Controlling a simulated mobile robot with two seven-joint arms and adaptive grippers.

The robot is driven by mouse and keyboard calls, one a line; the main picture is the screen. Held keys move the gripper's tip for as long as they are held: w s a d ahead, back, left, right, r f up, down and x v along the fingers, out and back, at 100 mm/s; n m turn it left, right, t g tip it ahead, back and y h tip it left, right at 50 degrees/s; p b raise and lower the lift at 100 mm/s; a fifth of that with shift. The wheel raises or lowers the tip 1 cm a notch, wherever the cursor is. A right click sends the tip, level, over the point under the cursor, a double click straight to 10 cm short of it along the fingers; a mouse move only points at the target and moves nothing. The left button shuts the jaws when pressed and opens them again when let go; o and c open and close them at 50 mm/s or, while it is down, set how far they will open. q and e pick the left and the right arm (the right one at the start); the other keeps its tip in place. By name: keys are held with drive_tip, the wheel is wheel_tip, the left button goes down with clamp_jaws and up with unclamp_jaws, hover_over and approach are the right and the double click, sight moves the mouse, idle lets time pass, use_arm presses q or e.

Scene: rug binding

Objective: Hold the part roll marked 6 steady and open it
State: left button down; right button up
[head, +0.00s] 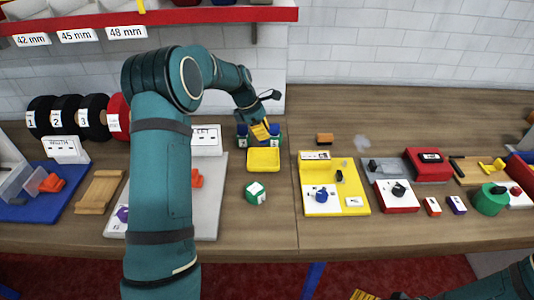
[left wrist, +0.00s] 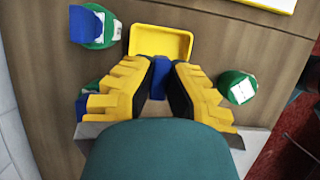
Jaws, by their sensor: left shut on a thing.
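My left gripper (head: 262,131) is at the back of the table, just behind a shallow yellow tray (head: 263,160). In the left wrist view its yellow fingers (left wrist: 160,76) are shut on a small blue piece (left wrist: 160,78). Green-and-blue pieces stand on both sides of it in the head view; the wrist view shows one at the top left (left wrist: 94,25) and another partly behind a finger (left wrist: 88,100). A green roll with white faces (head: 256,192) lies apart, in front of the tray. No 6 is legible on any of these. My right gripper (head: 365,295) is cut off at the bottom edge.
Black rolls marked 1, 2 and 3 (head: 83,112) stand at the left beside a red one. A yellow fixture (head: 354,200), a red-and-white fixture (head: 397,194) and a red box (head: 428,163) occupy the right. Bare table lies around the green-and-white roll.

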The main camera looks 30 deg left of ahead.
use_arm(q)
drive_tip(key=f, duration=0.4)
drive_tip(key=shift+s, duration=0.3)
drive_tip(key=shift+w+f+b, duration=0.1)
drive_tip(key=shift+f+b, duration=0.45)
drive_tip(key=shift+f, duration=1.8)
drive_tip(key=shift+f, duration=0.1)
drive_tip(key=c, duration=1.1)
unclamp_jaws()
drive_tip(key=shift+c, duration=0.2)
drive_tip(key=p+v, duration=0.1)
drive_tip(key=v, duration=1.1)
drive_tip(key=shift+r, duration=0.2)
drive_tip(key=shift+d+f, duration=0.1)
drive_tip(key=shift+d, duration=0.05)
